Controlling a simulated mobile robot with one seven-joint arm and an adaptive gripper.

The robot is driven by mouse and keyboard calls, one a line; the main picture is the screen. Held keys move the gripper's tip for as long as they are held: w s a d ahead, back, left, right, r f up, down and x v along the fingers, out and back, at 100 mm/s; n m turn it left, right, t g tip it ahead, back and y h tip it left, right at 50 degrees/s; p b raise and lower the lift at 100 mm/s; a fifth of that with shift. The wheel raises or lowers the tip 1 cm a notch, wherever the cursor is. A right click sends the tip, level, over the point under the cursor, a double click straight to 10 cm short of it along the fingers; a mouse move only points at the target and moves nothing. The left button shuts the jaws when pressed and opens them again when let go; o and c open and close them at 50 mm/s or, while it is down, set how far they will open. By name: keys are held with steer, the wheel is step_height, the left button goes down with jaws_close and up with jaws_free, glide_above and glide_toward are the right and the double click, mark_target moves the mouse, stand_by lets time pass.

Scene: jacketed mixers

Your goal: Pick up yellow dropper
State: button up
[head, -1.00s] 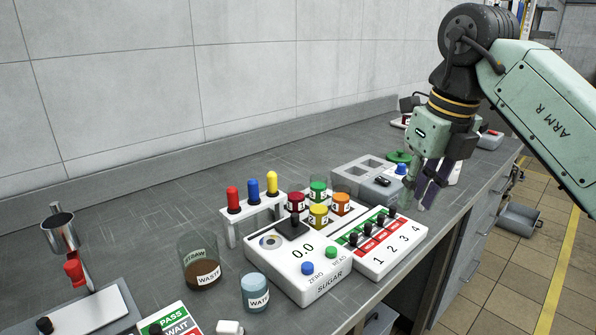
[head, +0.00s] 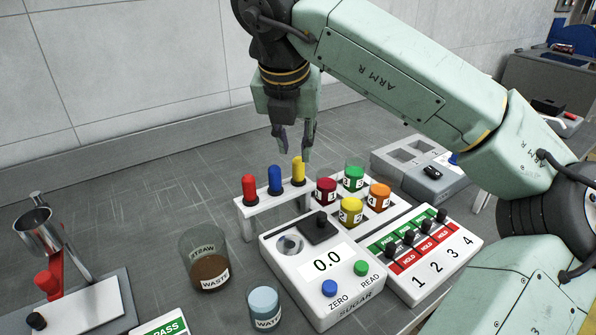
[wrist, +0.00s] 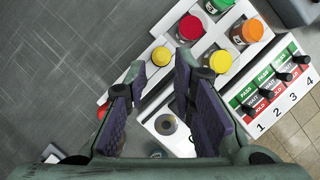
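The yellow dropper (head: 298,170) stands upright at the right end of a white rack (head: 271,207), beside a blue dropper (head: 275,180) and a red dropper (head: 250,189). My gripper (head: 295,143) points down just above the yellow dropper, its two purple-padded fingers apart and empty. In the wrist view, the yellow dropper's round top (wrist: 161,56) shows near the gap between my open fingers (wrist: 160,74), slightly beyond the tips. The blue dropper is hidden there behind the left finger.
Red (head: 326,191), green (head: 353,178), yellow (head: 351,211) and orange (head: 378,197) jars sit close right of the rack. A sugar meter (head: 322,265) stands in front, a waste beaker (head: 207,262) front left. The bench behind the rack is clear.

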mark_target(298, 158)
steer(key=p+x, duration=0.2)
steer(key=x, duration=0.3)
steer(key=shift+w+d+f, duration=0.15)
steer(key=shift+w+f, duration=0.05)
steer(key=shift+f, duration=0.05)
steer(key=shift+c, duration=0.3)
steer(key=c, duration=0.4)
